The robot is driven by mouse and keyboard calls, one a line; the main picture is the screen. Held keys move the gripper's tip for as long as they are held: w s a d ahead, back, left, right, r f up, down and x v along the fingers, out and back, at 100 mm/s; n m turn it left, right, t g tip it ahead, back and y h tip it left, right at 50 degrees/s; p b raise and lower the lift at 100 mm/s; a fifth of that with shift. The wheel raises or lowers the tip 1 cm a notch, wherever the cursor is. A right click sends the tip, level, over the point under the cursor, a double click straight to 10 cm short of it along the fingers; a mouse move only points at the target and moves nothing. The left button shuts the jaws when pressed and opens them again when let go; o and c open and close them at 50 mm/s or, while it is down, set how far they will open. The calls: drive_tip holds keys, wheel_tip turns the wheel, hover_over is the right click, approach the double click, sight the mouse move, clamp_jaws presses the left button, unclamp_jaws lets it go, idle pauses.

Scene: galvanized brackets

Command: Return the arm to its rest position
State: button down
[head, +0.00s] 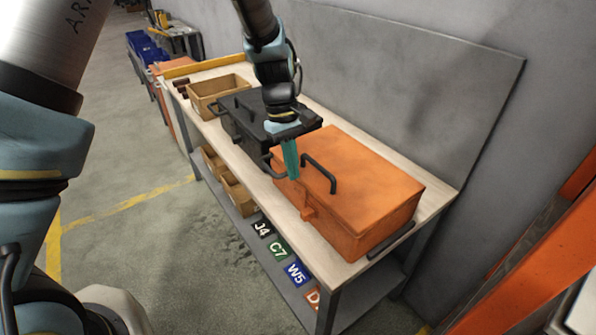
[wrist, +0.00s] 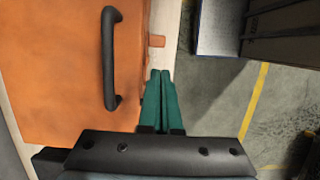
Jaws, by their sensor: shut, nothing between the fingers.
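My gripper (head: 291,172) hangs from the arm over the workbench, at the left end of the orange toolbox (head: 370,196). Its green fingers are together with nothing between them; they also show in the wrist view (wrist: 160,85). In the wrist view the orange toolbox (wrist: 55,70) lies to the left of the fingers, with its black handle (wrist: 110,58) near them. The toolbox lid is shut. In the head view the fingers overlap the toolbox edge, and I cannot tell whether they touch it.
A black toolbox (head: 240,118) stands behind the gripper, and a wooden bin (head: 207,90) beyond it. The workbench (head: 345,268) backs onto a grey panel (head: 420,90). Wooden bins (head: 237,194) sit on the lower shelf. Open floor (head: 130,225) lies left of the bench. An orange post (head: 530,270) stands at right.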

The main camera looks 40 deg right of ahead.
drive_tip(key=shift+r, duration=0.1)
idle(0.5)
drive_tip(key=w+a+r+t+h+b, duration=0.1)
drive_tip(key=w+a+r, duration=0.2)
drive_tip(key=w+a, duration=0.45)
drive_tip(key=w+a+r+t, duration=0.15)
drive_tip(key=w+a, duration=0.25)
drive_tip(key=a, duration=0.6)
drive_tip(key=s+a+r+t, duration=0.1)
drive_tip(key=a+r, duration=0.1)
drive_tip(key=a, duration=0.9)
drive_tip(key=s+a+r+t+b, duration=0.1)
drive_tip(key=a, duration=1.1)
drive_tip(key=shift+s+r+m+y+b, duration=0.25)
drive_tip(key=shift+r+m+y+b, duration=0.05)
drive_tip(key=shift+r, duration=0.05)
drive_tip(key=c, duration=1.6)
unclamp_jaws()
